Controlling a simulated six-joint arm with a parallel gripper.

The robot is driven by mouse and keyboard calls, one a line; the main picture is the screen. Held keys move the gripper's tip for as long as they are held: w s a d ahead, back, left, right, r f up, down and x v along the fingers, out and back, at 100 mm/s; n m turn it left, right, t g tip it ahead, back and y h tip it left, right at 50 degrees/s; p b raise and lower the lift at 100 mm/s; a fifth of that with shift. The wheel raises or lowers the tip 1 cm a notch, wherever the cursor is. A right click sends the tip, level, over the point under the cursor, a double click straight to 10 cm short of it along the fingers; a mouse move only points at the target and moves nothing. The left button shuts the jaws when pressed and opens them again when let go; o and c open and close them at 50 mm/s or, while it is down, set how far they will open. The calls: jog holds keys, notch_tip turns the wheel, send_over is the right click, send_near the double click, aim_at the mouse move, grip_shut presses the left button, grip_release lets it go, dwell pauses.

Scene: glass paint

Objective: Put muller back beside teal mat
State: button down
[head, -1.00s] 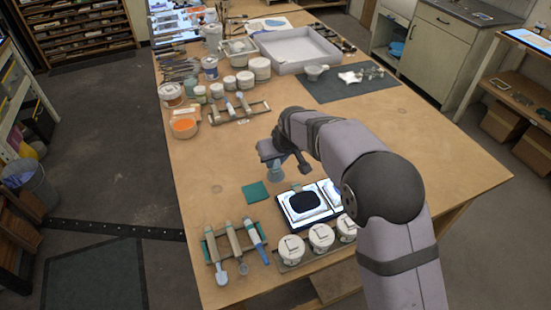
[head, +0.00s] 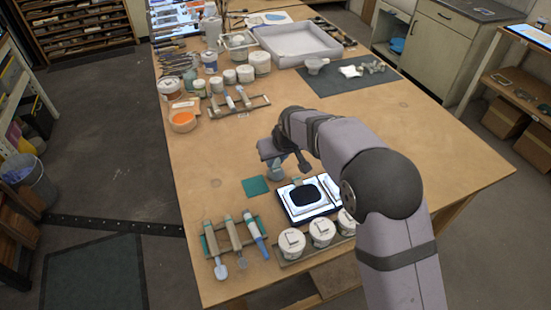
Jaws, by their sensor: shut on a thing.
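The teal mat (head: 256,186) is a small square lying flat on the wooden table. The muller (head: 276,171) is a grey-blue piece under my gripper (head: 274,160), just right of and a little beyond the mat. My gripper is shut on it, with the fingers partly hidden by my wrist. The muller is upright and at or close above the table; I cannot tell if it touches. It is beside the mat, not over it.
A light panel with a dark patch (head: 304,194) lies right of the mat. White lidded jars (head: 321,233) and a rack of tools (head: 233,239) stand nearer. An orange pot (head: 183,118) and a tool rest (head: 240,106) lie beyond. The table left of the mat is clear.

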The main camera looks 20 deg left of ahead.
jog(key=shift+f+b, duration=0.4)
jog(key=shift+f, duration=0.2)
dwell(1.1)
jog(key=c, duration=1.5)
grip_release()
jog(key=shift+c, duration=0.2)
jog(key=shift+b+v, duration=1.4)
jog(key=shift+v, duration=2.25)
